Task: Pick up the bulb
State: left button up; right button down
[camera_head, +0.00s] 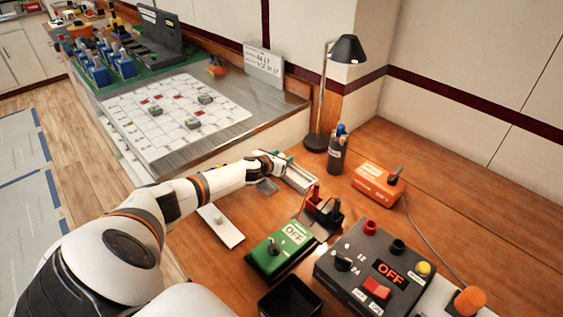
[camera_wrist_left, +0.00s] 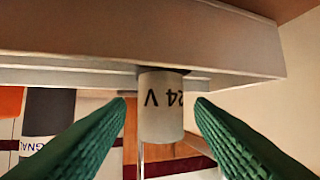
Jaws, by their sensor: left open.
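A white cylinder marked "24 V" (camera_wrist_left: 162,108), likely the bulb, shows in the left wrist view with its lettering upside down. It meets the edge of a long grey holder (camera_wrist_left: 120,45). My left gripper (camera_wrist_left: 162,101) is open, with a green ridged finger on each side of the cylinder and visible gaps between. In the head view my left gripper (camera_head: 279,160) is at a light grey tray-like holder (camera_head: 300,179) on the wooden table; the cylinder cannot be made out there. My right gripper is not in view.
A black lamp (camera_head: 347,50), a dark bottle (camera_head: 337,155) and an orange box (camera_head: 378,183) stand beyond the gripper. A green OFF switch box (camera_head: 268,262), a dark OFF control box (camera_head: 350,262) and a black bin (camera_head: 290,300) are nearer. A white plate (camera_head: 220,226) lies left.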

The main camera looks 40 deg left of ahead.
pick_arm(q)
jog(key=shift+c, duration=0.3)
grip_shut()
jog(key=shift+r, duration=0.1)
